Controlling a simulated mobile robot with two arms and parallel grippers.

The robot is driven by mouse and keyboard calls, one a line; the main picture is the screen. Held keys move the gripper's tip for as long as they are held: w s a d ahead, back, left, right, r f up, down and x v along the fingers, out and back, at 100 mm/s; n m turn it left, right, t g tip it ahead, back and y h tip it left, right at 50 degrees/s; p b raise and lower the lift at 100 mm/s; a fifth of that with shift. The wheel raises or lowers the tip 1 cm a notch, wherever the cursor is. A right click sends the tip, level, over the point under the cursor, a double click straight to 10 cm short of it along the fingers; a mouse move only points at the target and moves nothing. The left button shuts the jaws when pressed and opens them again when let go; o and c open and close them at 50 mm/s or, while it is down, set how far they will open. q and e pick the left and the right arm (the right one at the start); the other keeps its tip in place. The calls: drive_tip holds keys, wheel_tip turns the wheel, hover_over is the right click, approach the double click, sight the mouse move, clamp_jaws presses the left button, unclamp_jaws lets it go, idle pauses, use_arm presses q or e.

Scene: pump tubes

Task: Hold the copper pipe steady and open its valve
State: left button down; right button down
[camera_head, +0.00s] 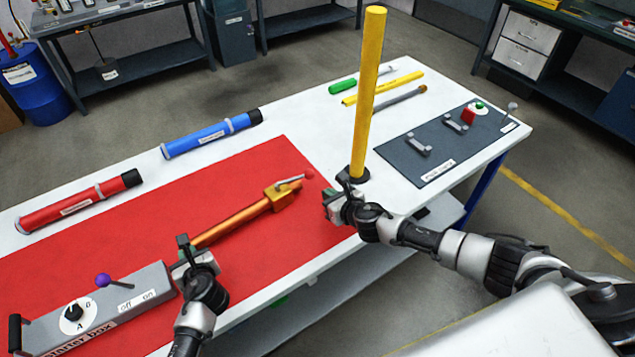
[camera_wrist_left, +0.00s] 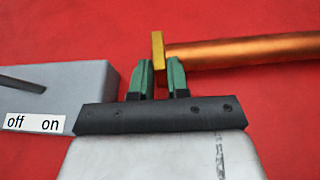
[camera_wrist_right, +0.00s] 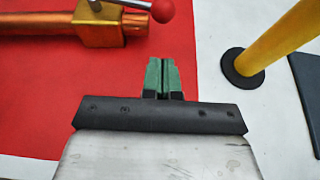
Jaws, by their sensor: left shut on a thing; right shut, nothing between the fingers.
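The copper pipe (camera_head: 235,220) lies on the red mat, with a brass valve body (camera_head: 283,194) at its far end. The valve's silver lever ends in a red ball (camera_head: 309,175) and points roughly along the pipe. My left gripper (camera_wrist_left: 160,78) is shut on the pipe's near end, at its yellow flange (camera_wrist_left: 158,50). My right gripper (camera_wrist_right: 163,70) is shut and empty over the mat's right edge. In the right wrist view the valve body (camera_wrist_right: 97,26) and lever lie ahead and left of its fingertips, apart from them.
A yellow pole (camera_head: 369,90) stands upright on a dark base just beyond my right gripper. A grey box (camera_head: 110,305) with a purple-knobbed lever (camera_head: 103,280) sits beside my left gripper. A dark panel (camera_head: 440,150) lies at right. Red (camera_head: 80,201) and blue (camera_head: 210,133) tubes lie behind the mat.

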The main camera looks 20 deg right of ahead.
drive_tip(key=w, duration=0.1)
drive_tip(key=w+a, duration=0.1)
drive_tip(key=w, duration=0.3)
drive_tip(key=shift+w+a, duration=0.25)
drive_tip(key=shift+w, duration=0.1)
use_arm(q)
drive_tip(key=shift+s, duration=0.1)
use_arm(e)
drive_tip(key=shift+w+d+r, duration=0.2)
drive_tip(key=shift+w+d, duration=0.05)
drive_tip(key=shift+w, duration=0.45)
drive_tip(key=shift+w+f+n+g+y, duration=0.1)
drive_tip(key=shift+w+n+g+y, duration=0.1)
drive_tip(key=shift+n+y, duration=0.35)
drive_tip(key=shift+w+f+n+g+y, duration=0.1)
drive_tip(key=shift+w+n+g+y, duration=0.1)
drive_tip(key=shift+n+y, duration=0.3)
drive_tip(key=shift+w, duration=0.35)
drive_tip(key=shift+s, duration=0.15)
drive_tip(key=shift+s+a, duration=0.15)
drive_tip(key=shift+s, duration=0.5)
